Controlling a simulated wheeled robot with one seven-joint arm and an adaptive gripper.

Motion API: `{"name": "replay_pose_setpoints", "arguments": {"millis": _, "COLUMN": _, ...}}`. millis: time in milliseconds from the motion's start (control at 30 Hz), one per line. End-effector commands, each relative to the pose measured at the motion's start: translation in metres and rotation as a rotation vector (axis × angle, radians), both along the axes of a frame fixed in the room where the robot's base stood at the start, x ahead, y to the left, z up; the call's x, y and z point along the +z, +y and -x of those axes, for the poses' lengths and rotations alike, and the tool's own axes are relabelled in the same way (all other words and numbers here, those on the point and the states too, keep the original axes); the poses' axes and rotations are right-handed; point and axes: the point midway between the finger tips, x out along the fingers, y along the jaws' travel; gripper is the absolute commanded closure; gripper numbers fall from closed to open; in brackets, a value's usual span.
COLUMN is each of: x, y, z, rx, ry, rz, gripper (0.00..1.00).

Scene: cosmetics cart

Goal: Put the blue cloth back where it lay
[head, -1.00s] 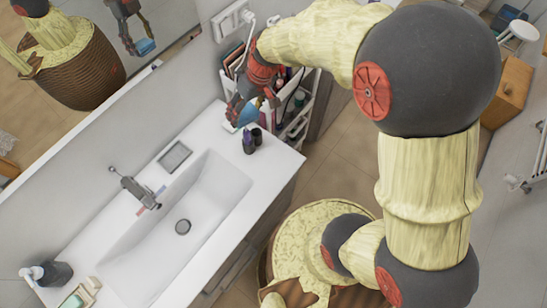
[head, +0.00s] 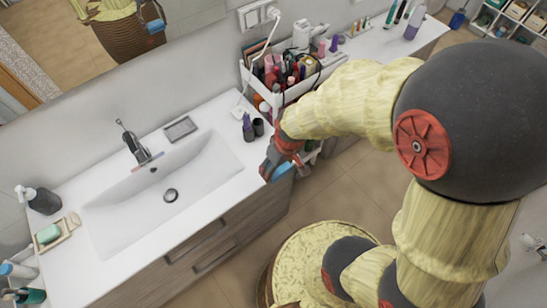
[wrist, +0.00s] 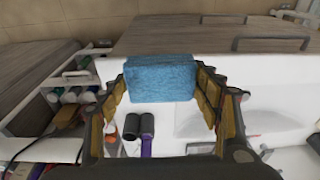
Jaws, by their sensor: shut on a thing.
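The blue cloth (wrist: 160,78) shows in the wrist view as a thick, textured blue block between my fingertips. My gripper (wrist: 163,90) is shut on it by its two sides. In the head view my gripper (head: 274,165) is at the front right corner of the white sink counter (head: 215,185), with the blue cloth (head: 283,170) below the fingers, partly hidden by them. The cloth appears at or just past the counter's front edge; its exact height cannot be told.
A white cart (head: 294,92) crowded with cosmetics stands right of the counter, partly behind my arm. A purple bottle (head: 248,128) and a dark cylinder (head: 258,127) stand on the counter near my gripper. The sink basin (head: 155,200) is empty.

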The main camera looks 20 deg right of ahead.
Motion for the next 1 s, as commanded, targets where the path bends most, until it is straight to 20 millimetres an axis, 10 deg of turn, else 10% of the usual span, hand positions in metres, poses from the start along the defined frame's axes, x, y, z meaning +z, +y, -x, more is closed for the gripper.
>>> {"name": "replay_pose_setpoints", "arguments": {"millis": 267, "x": -0.003, "y": -0.002, "z": -0.007, "rx": -0.016, "ry": -0.001, "rz": 0.026, "gripper": 0.57}}
{"name": "replay_pose_setpoints", "arguments": {"millis": 1000, "x": -0.087, "y": -0.031, "z": -0.126, "rx": -0.015, "ry": 0.000, "rz": 0.026, "gripper": 0.57}}
